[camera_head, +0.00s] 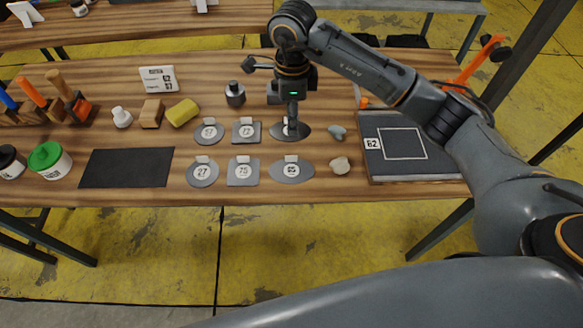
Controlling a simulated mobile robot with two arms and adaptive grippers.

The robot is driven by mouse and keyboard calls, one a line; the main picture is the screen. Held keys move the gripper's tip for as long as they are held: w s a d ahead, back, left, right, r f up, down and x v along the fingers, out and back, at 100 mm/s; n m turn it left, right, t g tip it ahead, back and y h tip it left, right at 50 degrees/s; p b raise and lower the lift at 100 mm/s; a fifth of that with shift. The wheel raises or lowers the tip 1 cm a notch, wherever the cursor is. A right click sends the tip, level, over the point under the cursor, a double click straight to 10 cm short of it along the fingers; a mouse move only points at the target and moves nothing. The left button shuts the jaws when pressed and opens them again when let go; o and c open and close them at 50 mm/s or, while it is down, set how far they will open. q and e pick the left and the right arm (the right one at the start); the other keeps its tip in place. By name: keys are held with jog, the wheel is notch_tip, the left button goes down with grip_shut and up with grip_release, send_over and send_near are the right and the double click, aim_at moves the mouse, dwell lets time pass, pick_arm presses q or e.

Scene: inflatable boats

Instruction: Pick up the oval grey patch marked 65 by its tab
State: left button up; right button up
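Two pointed-oval grey patches lie in the right column of a small grid of patches. The near oval patch (276,177) lies flat on the wooden table, with a white tab and a round label that seems to read 65, though the digits are small. The far oval patch (304,131) is partly hidden by my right gripper (291,125), which points straight down at its middle, over its label and tab. I cannot tell whether the fingers touch the tab or are closed on it. The patch looks flat on the table. My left gripper is not in view.
Several other grey patches, including one marked 27 (203,182), lie to the left. A black mat (127,181), yellow sponge (183,112) and dark bottle (235,95) are further left.

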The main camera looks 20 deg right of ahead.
jog(key=p, duration=0.1)
send_near(291, 168)
jog(key=shift+w+d+f, duration=0.25)
jog(key=shift+w+f, duration=0.1)
jog(key=shift+w, duration=0.2)
jog(key=shift+w+d+f, duration=0.25)
jog(key=shift+w+f, duration=0.05)
jog(key=shift+w, duration=0.2)
notch_tip(291, 168, down, 4)
jog(key=shift+s+a+f+p, duration=0.1)
jog(key=shift+a+p, duration=0.05)
jog(key=shift+p, duration=0.9)
jog(key=shift+f, duration=0.55)
grip_shut()
